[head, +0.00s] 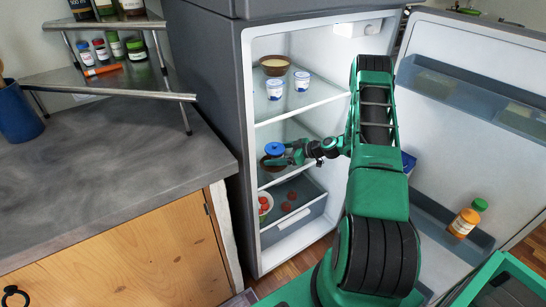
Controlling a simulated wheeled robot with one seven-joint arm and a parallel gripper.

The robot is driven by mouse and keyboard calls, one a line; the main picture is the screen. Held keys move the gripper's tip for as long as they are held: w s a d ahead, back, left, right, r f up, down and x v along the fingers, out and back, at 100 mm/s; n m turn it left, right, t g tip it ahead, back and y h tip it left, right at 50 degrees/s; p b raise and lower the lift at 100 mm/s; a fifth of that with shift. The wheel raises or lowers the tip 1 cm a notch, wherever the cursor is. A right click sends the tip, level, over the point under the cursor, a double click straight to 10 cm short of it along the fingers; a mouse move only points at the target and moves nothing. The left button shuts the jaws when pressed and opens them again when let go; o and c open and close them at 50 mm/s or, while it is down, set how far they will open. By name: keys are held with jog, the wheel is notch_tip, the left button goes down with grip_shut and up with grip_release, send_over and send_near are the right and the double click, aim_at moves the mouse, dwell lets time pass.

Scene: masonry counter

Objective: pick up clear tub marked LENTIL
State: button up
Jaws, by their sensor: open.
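A small tub with a blue lid (275,148) is on the middle fridge shelf, at the left. I cannot read any marking on it, so I cannot tell if it is the LENTIL tub; its body is mostly hidden. My gripper (274,160) is inside the open fridge with its fingers pointing left, right at this tub. The jaws are open; I cannot tell whether they are around the tub or only in front of it.
The upper shelf (310,99) holds a brown bowl (275,65) and two white cups (302,80). The lower drawer (311,212) holds red round items. The open door (480,100) is at right, with an orange bottle (464,222). A grey counter (110,170) is at left.

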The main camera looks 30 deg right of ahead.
jog(key=shift+w+a+f, duration=0.2)
jog(key=shift+w+a, duration=0.05)
jog(key=shift+w, duration=0.05)
jog(key=c, duration=1.3)
jog(key=shift+c, duration=0.3)
jog(key=shift+r, duration=0.15)
